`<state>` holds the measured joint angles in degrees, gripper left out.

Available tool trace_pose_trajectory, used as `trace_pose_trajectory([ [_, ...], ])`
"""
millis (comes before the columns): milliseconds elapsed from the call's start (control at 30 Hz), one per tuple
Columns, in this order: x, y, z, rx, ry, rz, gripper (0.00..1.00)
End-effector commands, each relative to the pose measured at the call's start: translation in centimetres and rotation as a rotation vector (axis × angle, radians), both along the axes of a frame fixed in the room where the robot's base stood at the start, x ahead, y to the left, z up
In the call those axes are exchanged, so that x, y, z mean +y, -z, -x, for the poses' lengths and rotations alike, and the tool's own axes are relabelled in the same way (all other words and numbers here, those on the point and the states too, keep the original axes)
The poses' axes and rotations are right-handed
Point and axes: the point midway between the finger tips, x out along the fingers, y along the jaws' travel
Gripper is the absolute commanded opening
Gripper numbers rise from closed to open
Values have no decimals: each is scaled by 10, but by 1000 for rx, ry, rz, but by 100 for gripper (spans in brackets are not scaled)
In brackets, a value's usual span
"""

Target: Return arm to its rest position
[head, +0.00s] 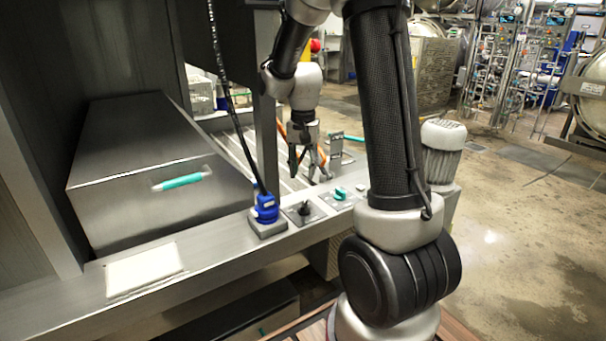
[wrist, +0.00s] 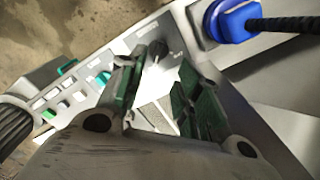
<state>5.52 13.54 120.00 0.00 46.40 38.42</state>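My gripper (head: 306,160) hangs fingers down at the end of my arm in the head view, behind the front ledge with the knobs. In the wrist view my gripper (wrist: 150,95) shows its two green-padded fingers apart, with nothing between them. A black knob (wrist: 157,50) on a grey plate appears beyond the fingertips. The arm is bent, its dark upper link rising out of the top of the head view.
A steel box (head: 140,175) with a teal handle (head: 183,181) stands at left. A blue plug (head: 265,208) with a black cable, a black knob (head: 304,209) and a teal knob (head: 341,194) line the steel ledge (head: 215,243). Open floor (head: 520,240) lies to the right.

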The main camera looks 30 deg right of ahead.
Motion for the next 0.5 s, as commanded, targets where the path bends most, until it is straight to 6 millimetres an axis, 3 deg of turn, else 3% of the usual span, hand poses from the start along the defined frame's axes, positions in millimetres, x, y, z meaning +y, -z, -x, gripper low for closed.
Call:
trace_pose_trajectory([
  [367, 0, 0, 0, 0, -2, 0, 34],
  [500, 0, 1, 2, 10, -77, -1, 34],
])
